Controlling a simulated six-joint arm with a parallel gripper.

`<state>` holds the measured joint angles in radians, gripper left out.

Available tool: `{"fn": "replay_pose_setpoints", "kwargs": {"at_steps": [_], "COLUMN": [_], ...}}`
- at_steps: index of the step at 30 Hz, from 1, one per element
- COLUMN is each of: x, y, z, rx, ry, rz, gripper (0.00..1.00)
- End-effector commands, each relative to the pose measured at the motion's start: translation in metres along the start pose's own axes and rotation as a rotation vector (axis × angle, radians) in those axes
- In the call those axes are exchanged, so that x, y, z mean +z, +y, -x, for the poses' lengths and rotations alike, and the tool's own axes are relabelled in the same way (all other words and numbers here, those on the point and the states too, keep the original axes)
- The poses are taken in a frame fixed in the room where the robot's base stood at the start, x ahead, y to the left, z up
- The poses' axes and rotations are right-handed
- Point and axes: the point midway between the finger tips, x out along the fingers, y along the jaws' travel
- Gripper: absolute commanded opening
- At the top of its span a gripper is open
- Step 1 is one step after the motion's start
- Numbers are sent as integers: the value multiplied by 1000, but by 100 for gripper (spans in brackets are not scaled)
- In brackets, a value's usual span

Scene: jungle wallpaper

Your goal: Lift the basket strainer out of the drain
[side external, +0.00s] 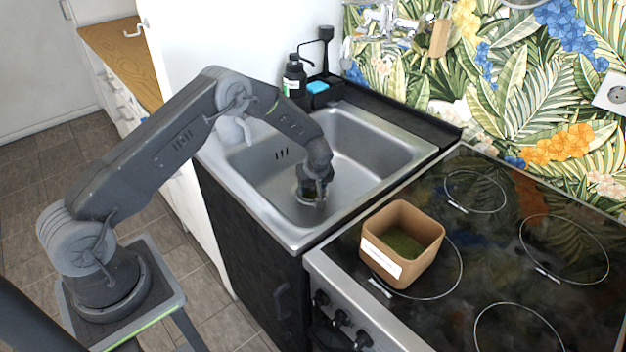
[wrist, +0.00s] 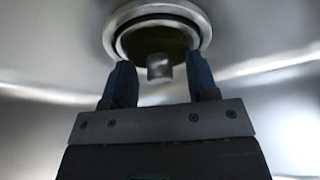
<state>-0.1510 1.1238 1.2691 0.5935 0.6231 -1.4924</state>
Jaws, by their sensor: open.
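The basket strainer (wrist: 160,68) sits in the round drain (wrist: 200,22) at the bottom of the steel sink (side external: 262,182). Its short metal knob stands up at the middle, over a dark greenish basket. In the wrist view, my gripper (wrist: 160,80) is open, with one blue finger on each side of the knob and a gap showing beside each. I cannot tell whether the fingertips touch the drain rim. In the side view, my gripper (side external: 314,200) reaches down into the sink and hides most of the drain.
A brown square pot with green contents (side external: 402,245) stands on the black glass cooktop (side external: 530,215), right of the sink. A dark soap bottle (side external: 294,78) and a blue sponge (side external: 318,87) are at the sink's back edge. The sink walls surround my gripper.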

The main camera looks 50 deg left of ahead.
Motion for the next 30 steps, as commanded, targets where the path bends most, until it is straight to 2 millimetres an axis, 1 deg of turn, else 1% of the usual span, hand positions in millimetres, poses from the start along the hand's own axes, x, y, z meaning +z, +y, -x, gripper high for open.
{"fn": "replay_pose_setpoints", "kwargs": {"at_steps": [9, 24, 26, 27, 30], "x": [0, 0, 0, 0, 0], "y": [0, 0, 0, 0, 0], "z": [-2, -2, -2, -1, -1], "rx": [0, -1, -1, 0, 0], "ry": [0, 0, 0, 0, 0], "rz": [0, 0, 0, 0, 0], "gripper": [52, 5, 0, 20, 11]}}
